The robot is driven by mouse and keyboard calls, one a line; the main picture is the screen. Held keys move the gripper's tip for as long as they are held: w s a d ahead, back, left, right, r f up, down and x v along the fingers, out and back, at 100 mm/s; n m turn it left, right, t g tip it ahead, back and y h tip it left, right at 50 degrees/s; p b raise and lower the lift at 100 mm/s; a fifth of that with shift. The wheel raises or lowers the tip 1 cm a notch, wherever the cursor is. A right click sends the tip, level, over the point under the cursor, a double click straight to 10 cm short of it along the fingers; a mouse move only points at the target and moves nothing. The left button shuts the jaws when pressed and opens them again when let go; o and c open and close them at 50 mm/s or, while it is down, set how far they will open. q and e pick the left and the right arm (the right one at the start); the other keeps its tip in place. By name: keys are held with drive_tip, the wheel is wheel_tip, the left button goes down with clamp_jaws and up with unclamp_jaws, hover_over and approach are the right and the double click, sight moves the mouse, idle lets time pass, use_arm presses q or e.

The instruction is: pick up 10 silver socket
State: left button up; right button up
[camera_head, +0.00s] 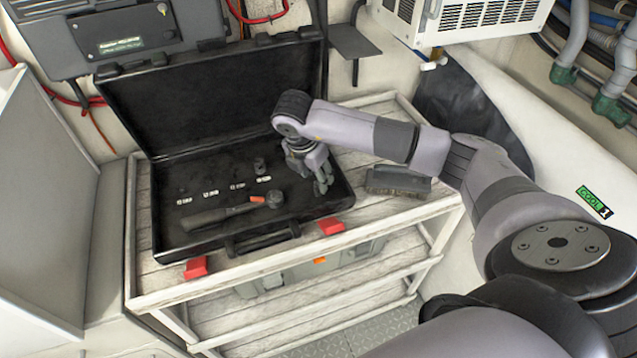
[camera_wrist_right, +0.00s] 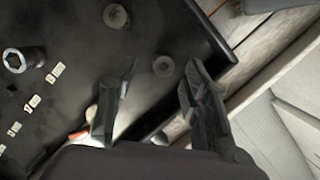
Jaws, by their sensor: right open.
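A silver socket (camera_head: 259,166) stands upright in the open black tool case (camera_head: 170,232), by the rightmost of several small white labels (camera_head: 263,179). In the right wrist view the socket (camera_wrist_right: 22,60) is at the left, its hollow end up, away from my fingers. I cannot read the sizes on the labels. My right gripper (camera_head: 322,186) is over the right end of the case. In the wrist view its two fingers (camera_wrist_right: 157,100) are apart with nothing held between them. A small round piece (camera_wrist_right: 163,65) lies just beyond the fingertips; I cannot tell what it is. My left gripper is not in view.
A ratchet (camera_head: 225,213) with an orange mark lies at the front of the case. The raised lid (camera_head: 215,100) stands behind. A dark brush (camera_head: 397,181) lies on the wooden shelf (camera_head: 425,208) right of the case. Red latches (camera_head: 331,226) stick out in front.

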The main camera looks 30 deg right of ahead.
drive_tip(key=x, duration=0.1)
drive_tip(key=p+x, duration=0.1)
drive_tip(key=x, duration=0.1)
drive_tip(key=shift+s+d+f, duration=0.15)
drive_tip(key=shift+s+f, duration=0.1)
drive_tip(key=shift+f, duration=0.35)
drive_tip(key=shift+c, duration=0.3)
clamp_jaws()
drive_tip(key=shift+r, duration=0.1)
